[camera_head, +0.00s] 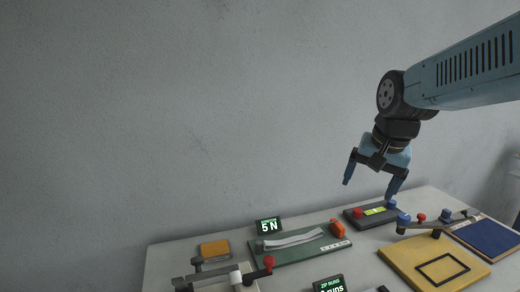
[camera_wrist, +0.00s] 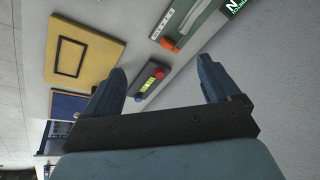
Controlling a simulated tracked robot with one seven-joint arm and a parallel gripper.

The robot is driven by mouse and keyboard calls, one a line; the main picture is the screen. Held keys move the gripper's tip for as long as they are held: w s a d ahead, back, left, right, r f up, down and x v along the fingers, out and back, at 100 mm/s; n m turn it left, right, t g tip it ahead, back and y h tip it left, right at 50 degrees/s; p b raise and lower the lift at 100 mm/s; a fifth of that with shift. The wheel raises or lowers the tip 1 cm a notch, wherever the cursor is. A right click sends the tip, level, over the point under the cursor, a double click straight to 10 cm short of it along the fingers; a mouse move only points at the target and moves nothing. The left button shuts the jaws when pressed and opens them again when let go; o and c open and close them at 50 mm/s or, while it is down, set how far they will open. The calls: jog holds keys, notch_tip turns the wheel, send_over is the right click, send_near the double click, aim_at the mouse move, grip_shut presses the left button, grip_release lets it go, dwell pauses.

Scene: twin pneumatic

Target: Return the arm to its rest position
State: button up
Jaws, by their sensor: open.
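My gripper (camera_head: 370,183) is open and empty, held above the back right part of the table, on the end of my blue arm. Its two blue fingers stand apart in the wrist view (camera_wrist: 165,82), with nothing between them touching either finger. Below it in the head view is a dark box (camera_head: 362,220) with a red knob, a blue knob and a lit yellow-green display. The same box (camera_wrist: 149,84) shows beyond the fingers in the wrist view, apart from them.
A green board (camera_head: 275,251) with a pale strip and an orange block lies left of the box. A "5 N" display (camera_head: 269,226) stands behind it. A yellow panel (camera_head: 402,268) and blue panel (camera_head: 490,238) lie right. A grey wall (camera_head: 180,110) rises behind the table.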

jog(key=s+r+n+t, duration=0.1)
jog(key=s+n+t, duration=0.1)
jog(key=s+n, duration=0.3)
jog(key=shift+s+a+h, duration=0.25)
jog(key=shift+s+h, duration=0.05)
jog(key=shift+s, duration=1.85)
dwell(0.7)
